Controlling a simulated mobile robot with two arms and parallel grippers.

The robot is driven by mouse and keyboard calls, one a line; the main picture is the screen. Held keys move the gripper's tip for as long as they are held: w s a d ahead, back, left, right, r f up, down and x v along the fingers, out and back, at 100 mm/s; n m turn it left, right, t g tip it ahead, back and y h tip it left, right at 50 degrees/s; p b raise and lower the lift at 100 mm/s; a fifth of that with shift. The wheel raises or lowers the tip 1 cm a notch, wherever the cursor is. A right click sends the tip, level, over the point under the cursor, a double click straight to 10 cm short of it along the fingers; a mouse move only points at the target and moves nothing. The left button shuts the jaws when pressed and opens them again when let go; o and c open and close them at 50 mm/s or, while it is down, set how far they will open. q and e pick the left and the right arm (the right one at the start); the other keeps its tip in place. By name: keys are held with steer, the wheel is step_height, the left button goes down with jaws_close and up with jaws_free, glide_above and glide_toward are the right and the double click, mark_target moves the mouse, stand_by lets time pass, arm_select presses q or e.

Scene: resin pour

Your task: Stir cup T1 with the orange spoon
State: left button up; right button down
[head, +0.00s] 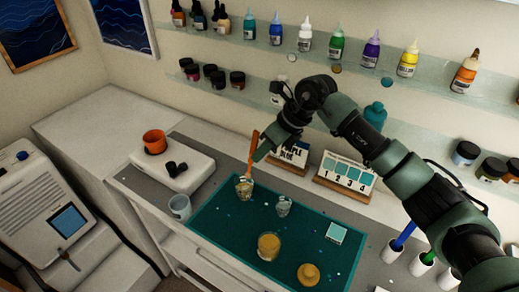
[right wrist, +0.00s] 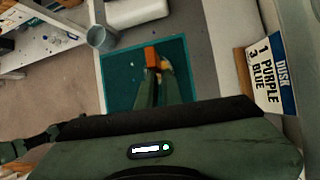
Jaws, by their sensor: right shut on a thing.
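My right gripper (head: 259,154) is shut on the orange spoon (head: 253,146), which stands nearly upright. The spoon's lower end is inside a small clear cup (head: 244,190) with tan contents, at the back left of the teal mat. I cannot read a T1 label on this cup. In the right wrist view the orange handle end (right wrist: 152,58) shows between the fingers (right wrist: 158,80); the cup is hidden there. A second clear cup (head: 284,207) stands to the right. My left gripper is not in view.
An amber jar (head: 268,247) and a round tan lid (head: 308,274) stand toward the front of the mat (head: 225,232). A grey cup (head: 180,207) stands left of it.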

steer(key=b, duration=0.3)
glide_above(250, 178)
steer(key=d, duration=0.2)
steer(key=f, duration=0.4)
steer(key=shift+s+d+f, duration=0.1)
steer(key=shift+s+d, duration=0.1)
steer(key=shift+s+a+f+b, duration=0.1)
steer(key=shift+a+f+b, duration=0.05)
steer(key=shift+f+b, duration=0.4)
steer(key=shift+a+f+b, duration=0.1)
steer(key=shift+f+b, duration=0.2)
steer(key=shift+f, duration=0.35)
steer(key=shift+d, duration=0.1)
